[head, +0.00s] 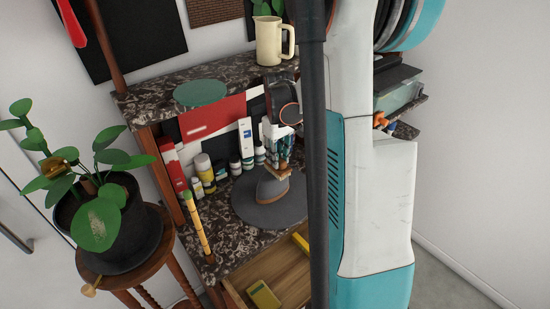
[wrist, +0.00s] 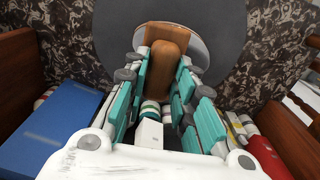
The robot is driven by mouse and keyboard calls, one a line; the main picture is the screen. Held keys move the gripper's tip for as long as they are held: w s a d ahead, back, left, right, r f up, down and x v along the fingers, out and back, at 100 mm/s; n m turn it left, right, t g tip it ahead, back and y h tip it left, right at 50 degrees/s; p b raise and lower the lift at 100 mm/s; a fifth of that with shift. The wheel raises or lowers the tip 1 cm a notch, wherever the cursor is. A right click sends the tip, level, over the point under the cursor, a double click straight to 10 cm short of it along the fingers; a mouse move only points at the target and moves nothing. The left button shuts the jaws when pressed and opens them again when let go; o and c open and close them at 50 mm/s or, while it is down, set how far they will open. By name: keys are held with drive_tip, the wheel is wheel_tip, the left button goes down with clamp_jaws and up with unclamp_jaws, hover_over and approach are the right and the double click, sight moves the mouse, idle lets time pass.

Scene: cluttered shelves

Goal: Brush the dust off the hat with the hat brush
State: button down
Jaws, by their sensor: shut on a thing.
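A grey hat (head: 257,213) with a wide round brim and a low crown lies on the speckled middle shelf. My gripper (head: 277,158) points down above it and is shut on the wooden hat brush (head: 275,172). In the wrist view, the brown brush handle (wrist: 167,68) sits between the teal fingers of my gripper (wrist: 166,82). The brush head is right over the hat's crown, and I cannot tell whether its bristles touch. The hat's dark brim (wrist: 110,40) and part of its paler crown (wrist: 202,55) show around the brush. Dust is not clearly visible.
Several bottles (head: 204,168) and boxes stand behind the hat. A yellow stick (head: 197,228) stands at its left. Above are a shelf with a green disc (head: 200,92) and a cream jug (head: 269,40). An open drawer (head: 290,270) lies below. A potted plant (head: 108,222) stands left.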

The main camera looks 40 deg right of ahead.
drive_tip(key=shift+a, duration=0.1)
drive_tip(key=shift+a+f, duration=0.1)
drive_tip(key=shift+a, duration=0.85)
drive_tip(key=shift+w+a, duration=0.1)
drive_tip(key=shift+a, duration=0.9)
drive_tip(key=shift+r, duration=0.2)
wheel_tip(320, 180, up, 7)
drive_tip(key=p, duration=0.4)
drive_tip(key=shift+f, duration=0.1)
